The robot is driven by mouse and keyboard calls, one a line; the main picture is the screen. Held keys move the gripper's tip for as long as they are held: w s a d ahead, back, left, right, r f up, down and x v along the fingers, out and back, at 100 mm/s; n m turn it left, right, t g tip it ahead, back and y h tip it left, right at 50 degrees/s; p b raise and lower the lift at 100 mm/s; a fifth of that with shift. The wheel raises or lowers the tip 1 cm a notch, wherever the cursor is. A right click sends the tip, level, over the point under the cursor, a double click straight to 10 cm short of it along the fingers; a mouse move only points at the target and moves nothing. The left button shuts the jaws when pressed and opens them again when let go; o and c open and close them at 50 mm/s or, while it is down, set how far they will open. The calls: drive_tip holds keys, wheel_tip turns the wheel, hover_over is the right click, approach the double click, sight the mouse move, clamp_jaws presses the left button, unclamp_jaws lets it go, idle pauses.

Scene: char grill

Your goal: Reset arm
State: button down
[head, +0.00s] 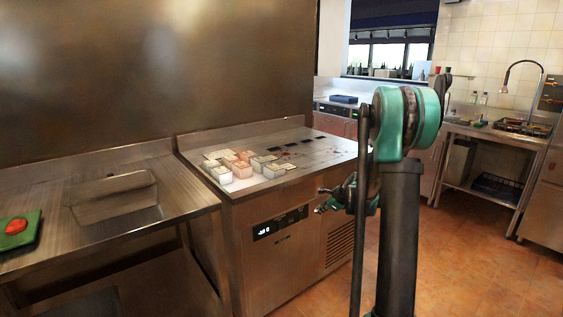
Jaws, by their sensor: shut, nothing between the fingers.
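My arm stands at the right of the middle in the head view, with a dark upright link and a green and black joint at its top. My gripper (322,206) shows small and dark beside the upright link, low in front of the steel counter's right side. It is shut and empty. It is partly hidden behind my own arm, and its fingertips are small in this view.
A steel counter (250,197) bears several small white containers (238,168). At the left, a steel table (178,199) holds a green board (28,238) with a red item (16,226). A sink unit (478,131) stands at the right. The tiled floor (470,265) is clear there.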

drive_tip(key=s+f+n+g+h, duration=0.1)
drive_tip(key=s+n+h, duration=0.1)
drive_tip(key=s+n, duration=0.9)
drive_tip(key=s+d+f+n+g+h, duration=0.1)
drive_tip(key=s+n+h, duration=0.2)
drive_tip(key=s+n, duration=0.8)
drive_tip(key=s, duration=1.7)
drive_tip(key=shift+s+g, duration=0.35)
drive_tip(key=shift+g, duration=0.05)
